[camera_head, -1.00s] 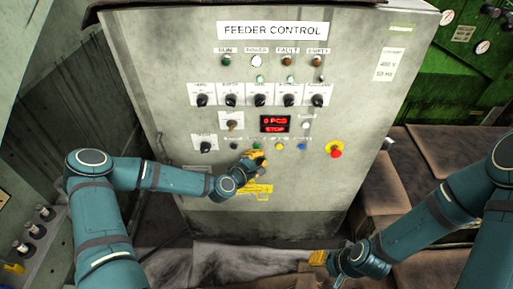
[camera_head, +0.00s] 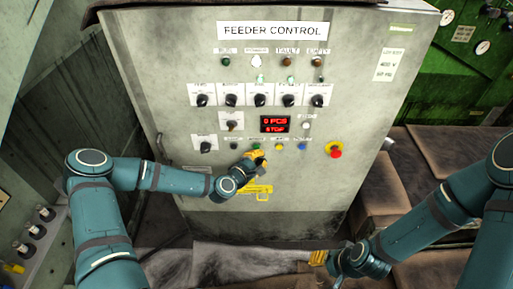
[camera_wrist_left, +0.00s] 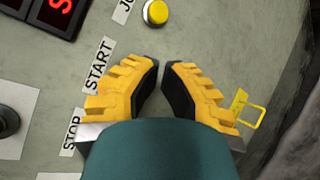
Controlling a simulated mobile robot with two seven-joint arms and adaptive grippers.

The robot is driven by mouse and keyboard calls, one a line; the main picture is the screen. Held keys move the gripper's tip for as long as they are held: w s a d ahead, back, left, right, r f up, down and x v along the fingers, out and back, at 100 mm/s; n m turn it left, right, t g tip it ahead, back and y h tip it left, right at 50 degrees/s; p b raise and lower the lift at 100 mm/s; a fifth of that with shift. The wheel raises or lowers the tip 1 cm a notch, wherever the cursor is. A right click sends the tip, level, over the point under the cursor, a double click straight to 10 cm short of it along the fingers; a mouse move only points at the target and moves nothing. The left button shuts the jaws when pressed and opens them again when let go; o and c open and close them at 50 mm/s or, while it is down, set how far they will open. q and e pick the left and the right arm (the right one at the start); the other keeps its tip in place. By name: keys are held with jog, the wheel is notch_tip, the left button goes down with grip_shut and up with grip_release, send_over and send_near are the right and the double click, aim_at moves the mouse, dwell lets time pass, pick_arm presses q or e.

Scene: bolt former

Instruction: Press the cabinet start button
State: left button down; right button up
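The feeder control cabinet (camera_head: 300,215) stands in front of me with its button row below the display. The green start button (camera_head: 256,146) shows only in part, just above my left gripper (camera_head: 259,158). In the left wrist view the START label (camera_wrist_left: 98,65) lies left of the gripper (camera_wrist_left: 161,66), and the button itself is hidden behind the fingers. The left fingertips are drawn together with a thin gap and nothing visible between them. They are at the panel face; contact cannot be told. My right gripper (camera_head: 318,257) is low at the right, away from the panel; its opening is unclear.
The red display (camera_head: 275,124) reads 0 PCS and STOP. A yellow button (camera_head: 279,147) and a blue button (camera_head: 302,147) sit right of start. A red emergency stop (camera_head: 335,151) is farther right. A yellow latch (camera_head: 256,192) is below the left gripper.

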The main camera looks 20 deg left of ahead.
pick_arm(q)
jog(key=shift+w, duration=0.1)
jog(key=shift+w+a+b, duration=0.15)
jog(key=shift+w+b, duration=0.15)
jog(key=shift+b, duration=0.05)
